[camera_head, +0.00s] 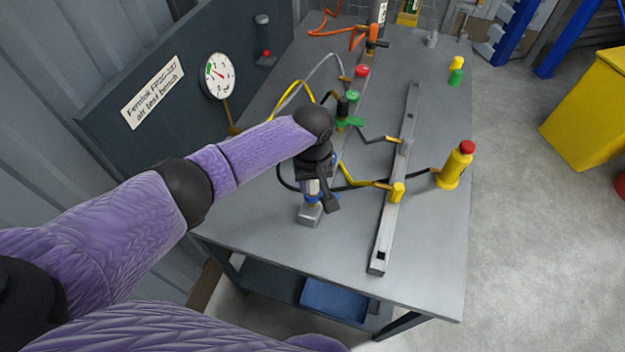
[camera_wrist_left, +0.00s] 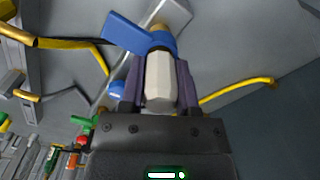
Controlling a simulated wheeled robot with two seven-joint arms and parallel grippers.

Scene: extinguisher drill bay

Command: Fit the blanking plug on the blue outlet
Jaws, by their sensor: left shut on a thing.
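My left gripper (camera_head: 318,186) is over the near left part of the bench, just above the blue outlet (camera_head: 313,201) on its grey block (camera_head: 309,216). In the left wrist view the gripper (camera_wrist_left: 160,88) is shut on a pale hexagonal piece, which looks like the blanking plug (camera_wrist_left: 158,76). Beyond the plug are the blue collar of the outlet (camera_wrist_left: 161,42) and its blue lever (camera_wrist_left: 125,33). The plug lines up with the collar, but I cannot tell whether it touches or is seated. My right gripper is out of view.
A metal rail (camera_head: 385,238) with hose fittings lies right of the outlet. A yellow bottle with a red cap (camera_head: 456,166) stands near the right edge. Yellow and black hoses and green and red valves crowd the bench (camera_head: 430,262) behind; its near right corner is clear.

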